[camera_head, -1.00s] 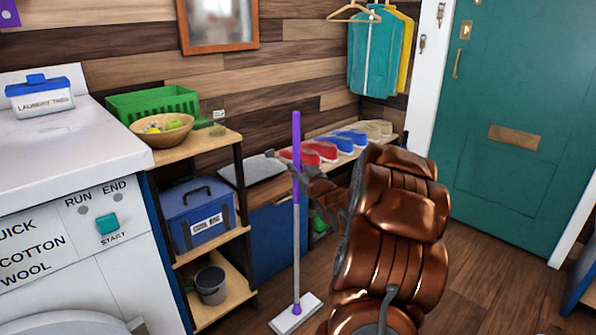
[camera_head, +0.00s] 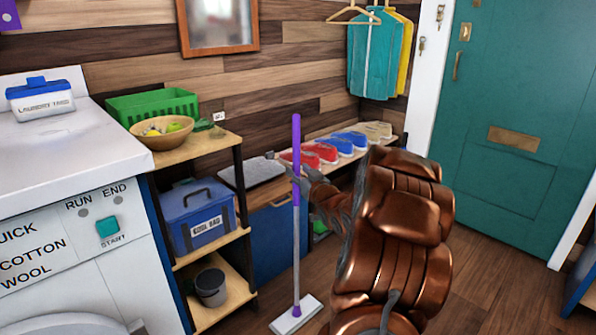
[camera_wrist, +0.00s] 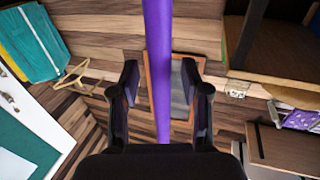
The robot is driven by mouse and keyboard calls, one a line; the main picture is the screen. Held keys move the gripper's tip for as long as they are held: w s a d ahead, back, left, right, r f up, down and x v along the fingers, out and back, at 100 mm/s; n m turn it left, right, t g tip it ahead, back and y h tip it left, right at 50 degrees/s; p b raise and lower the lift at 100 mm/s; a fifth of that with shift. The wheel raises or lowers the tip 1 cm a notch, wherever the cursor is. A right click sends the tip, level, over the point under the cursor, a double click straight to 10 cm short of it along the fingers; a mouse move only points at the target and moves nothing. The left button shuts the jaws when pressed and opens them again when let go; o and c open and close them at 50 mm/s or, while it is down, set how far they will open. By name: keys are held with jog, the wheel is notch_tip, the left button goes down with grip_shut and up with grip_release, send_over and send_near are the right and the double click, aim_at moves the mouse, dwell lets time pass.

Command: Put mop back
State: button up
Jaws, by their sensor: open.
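The mop stands upright on the floor in the head view, with a purple upper handle (camera_head: 296,145), a grey lower shaft and a flat white head (camera_head: 297,315). My gripper (camera_head: 287,163) is at the purple part of the handle, well above the mop head. In the wrist view the purple handle (camera_wrist: 158,45) runs between the two dark fingers of my gripper (camera_wrist: 160,78). The fingers are open, with a visible gap on each side of the handle. The bottom of the mop is out of the wrist view.
A shelf unit (camera_head: 225,250) with a cool bag (camera_head: 200,213) and a bucket (camera_head: 211,287) stands left of the mop. A shoe bench (camera_head: 275,193) is behind it. A washing machine (camera_head: 75,230) is at far left. Open floor lies toward the teal door (camera_head: 520,90).

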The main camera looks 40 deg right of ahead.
jog(key=p+v, duration=0.2)
jog(key=v, duration=0.8)
jog(key=shift+s, duration=0.4)
jog(key=shift+a, duration=0.1)
jog(key=w+a+f+n+g+y, duration=0.1)
jog(key=w+a+f+g, duration=0.2)
jog(key=a+f+g, duration=0.25)
jog(key=s+a+f+g+y, duration=0.1)
jog(key=s+a+f+g, duration=0.35)
jog(key=a, duration=0.65)
jog(key=s+a+r+n+g+y, duration=0.1)
jog(key=s+a+g, duration=0.4)
jog(key=s+a, duration=0.6)
jog(key=s+a+r+n+g+y, duration=0.2)
jog(key=s+a+g, duration=0.4)
jog(key=s+a, duration=0.6)
jog(key=s+y, duration=0.1)
jog(key=s, duration=0.3)
jog(key=shift+a, duration=0.25)
jog(key=shift+s+r, duration=0.1)
